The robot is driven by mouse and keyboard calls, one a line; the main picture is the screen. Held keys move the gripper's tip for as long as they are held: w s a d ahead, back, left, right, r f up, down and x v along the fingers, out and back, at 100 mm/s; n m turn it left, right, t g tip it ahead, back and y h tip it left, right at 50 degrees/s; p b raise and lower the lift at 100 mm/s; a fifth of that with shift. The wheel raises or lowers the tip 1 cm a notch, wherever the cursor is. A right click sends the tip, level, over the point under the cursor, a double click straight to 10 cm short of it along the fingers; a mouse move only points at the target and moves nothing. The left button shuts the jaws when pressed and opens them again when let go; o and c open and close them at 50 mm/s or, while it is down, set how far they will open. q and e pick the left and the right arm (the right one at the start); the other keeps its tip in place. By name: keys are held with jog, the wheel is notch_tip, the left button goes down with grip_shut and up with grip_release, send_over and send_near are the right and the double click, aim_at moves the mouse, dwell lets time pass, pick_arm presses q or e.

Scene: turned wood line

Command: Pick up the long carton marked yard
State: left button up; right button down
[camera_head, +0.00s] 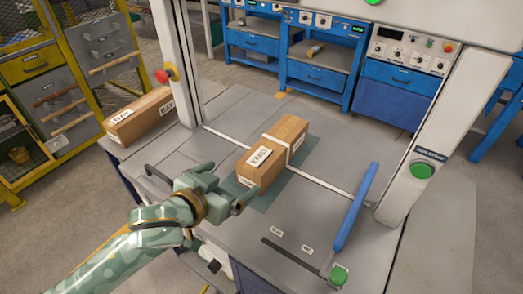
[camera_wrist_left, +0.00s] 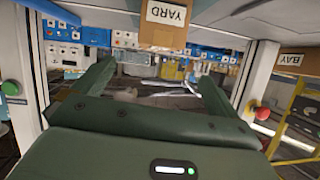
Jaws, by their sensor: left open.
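The long brown carton marked YARD (camera_head: 262,160) lies on a dark green mat (camera_head: 298,170) on the grey bench, with a white band around it. Its labelled end also shows at the top of the left wrist view (camera_wrist_left: 168,14). My left gripper (camera_head: 230,187) is at the carton's near end, open, with nothing between its fingers. Its two dark green fingers (camera_wrist_left: 154,88) stand wide apart in the wrist view. Whether a finger touches the carton, I cannot tell. My right gripper is in neither view.
A second carton, marked BAY (camera_head: 140,117), lies at the bench's left; it also shows in the wrist view (camera_wrist_left: 290,59). A blue bar (camera_head: 355,207) rises at the right. Grey-white posts (camera_head: 420,150) flank the bench.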

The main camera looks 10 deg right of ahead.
pick_arm(q)
jog(key=w+r, duration=0.2)
jog(key=w, duration=0.1)
jog(key=b, duration=0.5)
send_near(269, 147)
jog(key=shift+g+h, duration=0.3)
jog(key=shift+g, duration=0.1)
jog(key=w+f, duration=0.1)
jog(key=w+d, duration=0.1)
jog(key=w, duration=0.1)
jog(key=shift+w+d+f, duration=0.15)
jog(key=shift+d+f, duration=0.05)
jog(key=shift+f, duration=0.2)
jog(key=shift+w+d+b, duration=0.3)
jog(key=shift+w+d, duration=0.05)
jog(key=shift+d, duration=0.05)
jog(key=b+x, duration=0.3)
jog(key=x, duration=0.2)
jog(key=shift+s+d+f, duration=0.1)
jog(key=shift+s+d, duration=0.1)
jog(key=shift+d, duration=0.05)
jog(key=shift+w+d+b, duration=0.1)
jog(key=shift+b, duration=0.2)
jog(key=shift+r, duration=0.3)
jog(key=c, duration=1.5)
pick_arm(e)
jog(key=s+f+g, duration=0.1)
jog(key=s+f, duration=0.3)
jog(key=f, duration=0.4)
